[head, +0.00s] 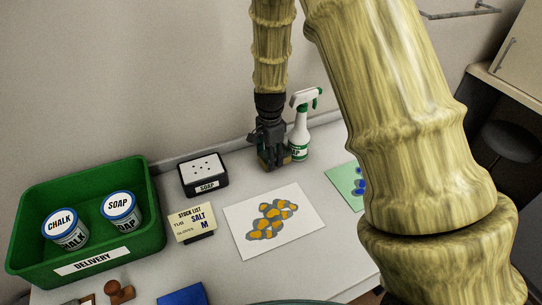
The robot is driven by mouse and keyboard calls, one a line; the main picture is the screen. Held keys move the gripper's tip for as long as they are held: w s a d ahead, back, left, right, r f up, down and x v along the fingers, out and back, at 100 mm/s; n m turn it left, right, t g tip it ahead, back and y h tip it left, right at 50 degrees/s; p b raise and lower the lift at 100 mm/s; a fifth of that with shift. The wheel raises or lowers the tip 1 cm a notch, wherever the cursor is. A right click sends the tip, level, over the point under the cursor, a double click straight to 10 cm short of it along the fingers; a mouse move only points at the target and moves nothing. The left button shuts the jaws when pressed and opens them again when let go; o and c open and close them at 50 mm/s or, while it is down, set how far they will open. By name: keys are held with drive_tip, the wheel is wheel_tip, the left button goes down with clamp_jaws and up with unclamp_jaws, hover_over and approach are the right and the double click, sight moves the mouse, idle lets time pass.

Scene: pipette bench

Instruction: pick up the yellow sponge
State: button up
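My gripper (270,152) points down at the back of the bench, just left of the white spray bottle. A small yellowish-brown thing (284,160) shows low at its fingers, mostly hidden by them; it may be the yellow sponge, but I cannot make it out clearly. I cannot tell whether the fingers are closed on it or only around it. No other sponge is plain to see in the head view.
A spray bottle (300,137) stands close right of my gripper. A soap box (203,171), a stock list card (191,222), a spotted white sheet (240,238) and a green delivery bin (150,235) with two tubs lie left and in front. My arm hides the right side.

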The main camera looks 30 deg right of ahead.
drive_tip(key=shift+s+a+r, duration=0.1)
drive_tip(key=shift+s+r, duration=0.05)
drive_tip(key=shift+r, duration=0.2)
wheel_tip(320, 180, up, 6)
drive_tip(key=shift+r+b, duration=0.2)
drive_tip(key=shift+b, duration=0.45)
drive_tip(key=s+a+b, duration=0.1)
drive_tip(key=s+a, duration=0.4)
drive_tip(key=s, duration=0.3)
drive_tip(key=s+a+b, duration=0.1)
drive_tip(key=s+a, duration=0.4)
drive_tip(key=s, duration=0.3)
drive_tip(key=shift+s+a, duration=0.15)
drive_tip(key=shift+s, duration=0.25)
